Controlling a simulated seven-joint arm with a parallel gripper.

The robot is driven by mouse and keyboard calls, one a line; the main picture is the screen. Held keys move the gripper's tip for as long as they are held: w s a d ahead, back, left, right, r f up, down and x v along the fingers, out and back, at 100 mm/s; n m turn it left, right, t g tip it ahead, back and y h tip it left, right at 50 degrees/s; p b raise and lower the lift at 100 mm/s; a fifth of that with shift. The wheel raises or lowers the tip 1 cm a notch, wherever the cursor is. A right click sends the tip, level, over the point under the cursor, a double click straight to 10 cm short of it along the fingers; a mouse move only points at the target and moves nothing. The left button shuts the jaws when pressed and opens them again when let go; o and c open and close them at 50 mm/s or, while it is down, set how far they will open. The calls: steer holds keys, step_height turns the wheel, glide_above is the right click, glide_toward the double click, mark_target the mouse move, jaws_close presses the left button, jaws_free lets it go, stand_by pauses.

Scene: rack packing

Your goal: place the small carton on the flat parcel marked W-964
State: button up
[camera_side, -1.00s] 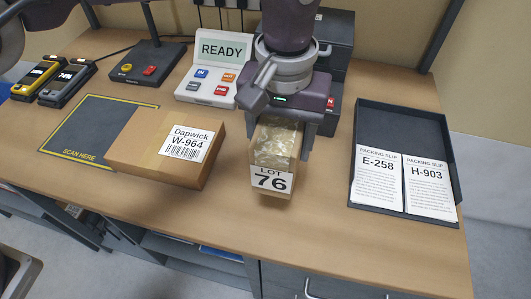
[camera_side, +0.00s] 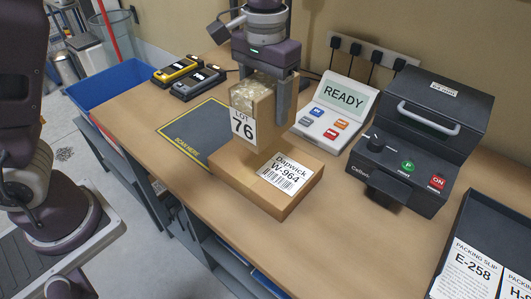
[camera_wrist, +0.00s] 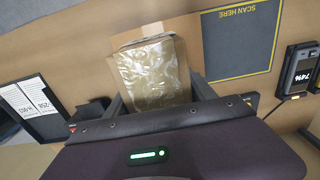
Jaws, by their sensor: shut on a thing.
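The small carton (camera_side: 262,124) is brown, with a clear wrapped top and a white "LOT 76" label. My gripper (camera_side: 264,104) is shut on it, with one finger visible along its right side. In the side view the carton is upright over the back left part of the flat parcel (camera_side: 284,204), a brown box labelled "Dapwick W-964". I cannot tell whether the carton's base touches the parcel. In the wrist view the carton's wrapped top (camera_wrist: 150,72) shows between the fingers.
The parcel overlaps the dark scan mat (camera_side: 190,132). A READY console (camera_side: 335,115) and a dark label machine (camera_side: 410,150) stand behind and right. Two handheld scanners (camera_side: 186,78) lie at back left. A dark tray (camera_side: 490,225) holds packing slips.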

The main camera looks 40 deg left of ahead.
mark_target(265, 80)
step_height(265, 80, down, 8)
steer(key=shift+f, duration=0.2)
steer(key=shift+f, duration=0.1)
steer(key=o, duration=1.8)
step_height(265, 80, up, 12)
steer(key=shift+r, duration=0.1)
steer(key=s+a+r+t+h, duration=0.1)
steer(key=s+a+r, duration=0.4)
steer(key=s, duration=0.2)
steer(key=s+a+f+t, duration=0.1)
steer(key=s+a+t, duration=0.1)
steer(key=s, duration=0.6)
steer(key=s+a+t+y, duration=0.1)
steer(key=s+a+t, duration=0.1)
steer(key=s, duration=0.6)
steer(key=shift+a+f+t, duration=0.15)
steer(key=shift+f+t, duration=0.15)
steer(key=shift+f, duration=0.05)
